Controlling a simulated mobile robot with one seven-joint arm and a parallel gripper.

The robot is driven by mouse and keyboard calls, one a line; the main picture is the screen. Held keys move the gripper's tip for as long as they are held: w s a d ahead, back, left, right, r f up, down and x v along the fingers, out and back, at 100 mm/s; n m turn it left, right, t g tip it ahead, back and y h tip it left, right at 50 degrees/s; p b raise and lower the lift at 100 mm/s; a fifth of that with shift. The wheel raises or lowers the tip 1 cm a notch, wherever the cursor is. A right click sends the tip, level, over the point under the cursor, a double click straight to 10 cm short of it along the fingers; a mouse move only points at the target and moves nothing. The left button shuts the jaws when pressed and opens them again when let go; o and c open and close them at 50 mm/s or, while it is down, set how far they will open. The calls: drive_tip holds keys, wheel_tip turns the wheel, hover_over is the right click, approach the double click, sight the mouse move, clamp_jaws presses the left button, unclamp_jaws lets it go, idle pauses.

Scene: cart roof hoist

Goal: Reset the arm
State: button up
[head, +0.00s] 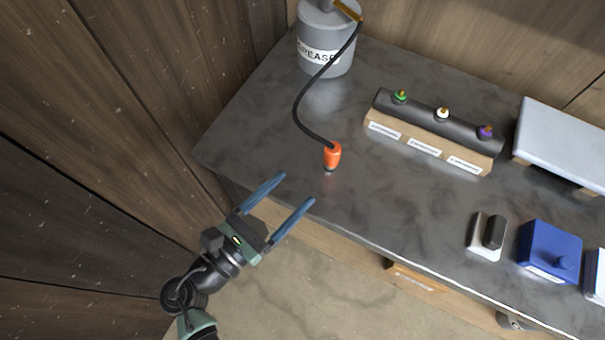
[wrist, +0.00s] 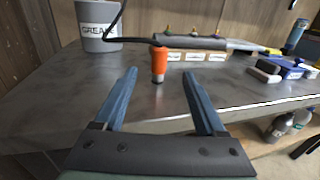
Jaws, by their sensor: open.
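My gripper (head: 294,191) has two blue fingers spread wide apart with nothing between them. In the head view it is at the front left edge of the grey workbench (head: 350,200), short of an orange nozzle (head: 332,156). The wrist view shows my gripper (wrist: 158,85) pointing toward the orange nozzle (wrist: 159,62), which stands on the bench beyond the fingertips, apart from them. A black hose (head: 297,108) runs from the nozzle to a grey container labelled GREASE (head: 325,50).
A dark bar with green, white and purple fittings (head: 440,115) stands on a labelled wooden block. A grey slab (head: 565,145), a white block with a black piece (head: 487,236) and a blue box (head: 549,250) lie right. Bottles (wrist: 280,125) stand below the bench. Wooden walls are close at left.

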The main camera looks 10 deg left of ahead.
drive_tip(key=shift+s+a, duration=0.15)
drive_tip(key=shift+s, duration=0.1)
idle(0.4)
drive_tip(key=w+d+r+m+y+p, duration=0.2)
drive_tip(key=w+r+m+p, duration=0.2)
drive_tip(key=w+r+m, duration=0.95)
drive_tip(key=w+d+r+m+t+y+p, duration=0.1)
drive_tip(key=w+r+m+y+p, duration=0.15)
drive_tip(key=r, duration=0.75)
drive_tip(key=w+r+m+t+y+p, duration=0.1)
drive_tip(key=r+m, duration=0.2)
drive_tip(key=r, duration=0.7)
wheel_tip(320, 180, up, 18)
drive_tip(key=s+d+m+t+y+p, duration=0.2)
drive_tip(key=s+m+t, duration=0.1)
drive_tip(key=m+t, duration=0.25)
drive_tip(key=s+d+r+m+t+y+p, duration=0.1)
drive_tip(key=s+r+m+t, duration=0.1)
drive_tip(key=s+r, duration=0.3)
drive_tip(key=s+d+r+m+t+y+p, duration=0.1)
drive_tip(key=s+r+m+t, duration=0.2)
drive_tip(key=r, duration=0.9)
drive_tip(key=shift+s, duration=1.2)
drive_tip(key=shift+f, duration=0.15)
